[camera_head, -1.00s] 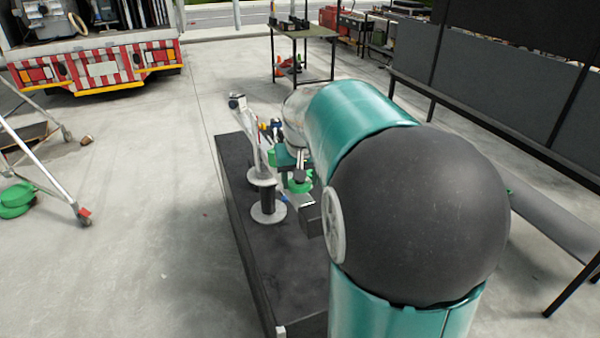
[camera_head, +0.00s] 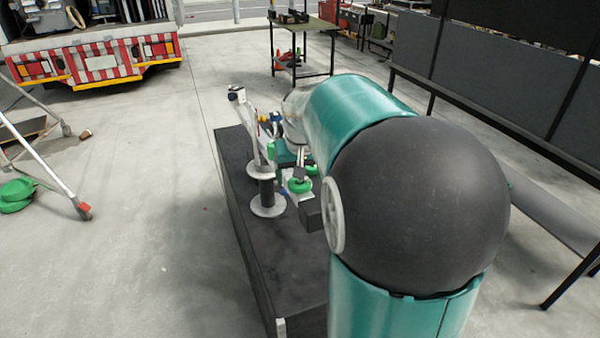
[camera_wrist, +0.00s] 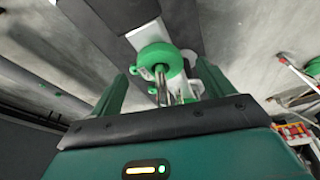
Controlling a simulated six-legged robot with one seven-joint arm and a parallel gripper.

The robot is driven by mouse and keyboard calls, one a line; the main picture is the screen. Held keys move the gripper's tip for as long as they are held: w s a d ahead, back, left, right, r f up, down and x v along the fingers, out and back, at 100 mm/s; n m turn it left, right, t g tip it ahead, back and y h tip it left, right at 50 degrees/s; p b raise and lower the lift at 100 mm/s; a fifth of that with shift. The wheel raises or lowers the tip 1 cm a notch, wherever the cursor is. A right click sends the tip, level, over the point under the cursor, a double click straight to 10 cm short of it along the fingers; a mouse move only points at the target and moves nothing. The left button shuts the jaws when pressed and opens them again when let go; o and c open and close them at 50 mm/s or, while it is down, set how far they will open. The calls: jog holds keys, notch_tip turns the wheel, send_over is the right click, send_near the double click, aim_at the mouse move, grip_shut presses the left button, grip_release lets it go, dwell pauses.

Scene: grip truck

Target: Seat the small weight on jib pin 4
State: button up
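A green round weight (camera_wrist: 158,58) with a dark hole shows in the wrist view, lying in front of my gripper (camera_wrist: 166,78). My gripper's two dark green fingers stand apart on either side of it, with a gap to each. Bright metal rods show just below the weight. In the head view a green disc (camera_head: 300,186) sits on the dark bench (camera_head: 262,250), by a white spool-like stand (camera_head: 268,211) with a pale slanting jib (camera_head: 248,122). My arm hides much of the gripper there. I cannot make out pin numbers.
A wheeled metal frame (camera_head: 45,165) with a green coil (camera_head: 16,194) stands at left. A red-white truck rear (camera_head: 95,62) is behind it. A small table (camera_head: 302,35) stands at the back, and dark panels (camera_head: 480,80) line the right. Floor left of the bench is clear.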

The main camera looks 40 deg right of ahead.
jog(key=shift+s+a+f, duration=0.1)
jog(key=shift+s+f, duration=0.05)
jog(key=shift+f, duration=0.4)
jog(key=v, duration=1.4)
jog(key=shift+w+r, duration=0.25)
jog(key=shift+r, duration=0.2)
